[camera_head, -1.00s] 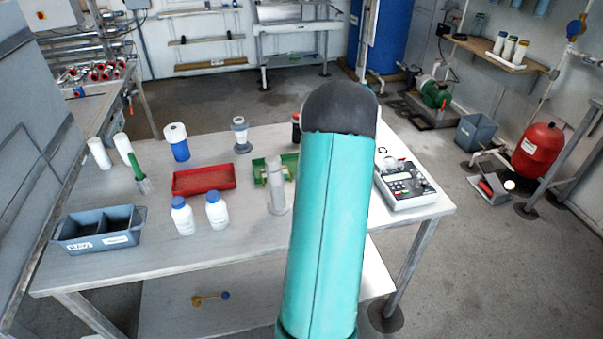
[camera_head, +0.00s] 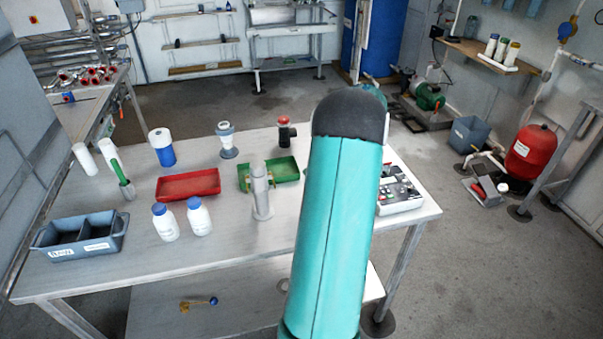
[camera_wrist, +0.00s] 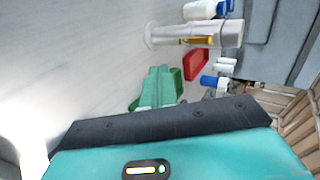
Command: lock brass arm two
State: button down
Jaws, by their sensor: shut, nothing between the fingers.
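A grey upright cylinder (camera_head: 261,196) stands on the table in front of the green tray. In the wrist view the cylinder (camera_wrist: 218,34) lies sideways in the picture, with a small brass piece (camera_wrist: 196,41) along its side. I cannot tell whether this is brass arm two, or whether it is locked. My gripper's teal body (camera_wrist: 200,155), with a dark edge, fills the bottom of the wrist view.
The table (camera_head: 110,278) also holds a red tray (camera_head: 188,186), a green tray (camera_head: 285,169), a grey two-part bin (camera_head: 78,236), white bottles (camera_head: 199,218) and a control box (camera_head: 398,195).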

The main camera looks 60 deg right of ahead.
jog(key=s+d, duration=0.2)
jog(key=s+d+r, duration=0.1)
jog(key=shift+s+d, duration=0.35)
jog(key=shift+s+d, duration=0.1)
dwell(0.4)
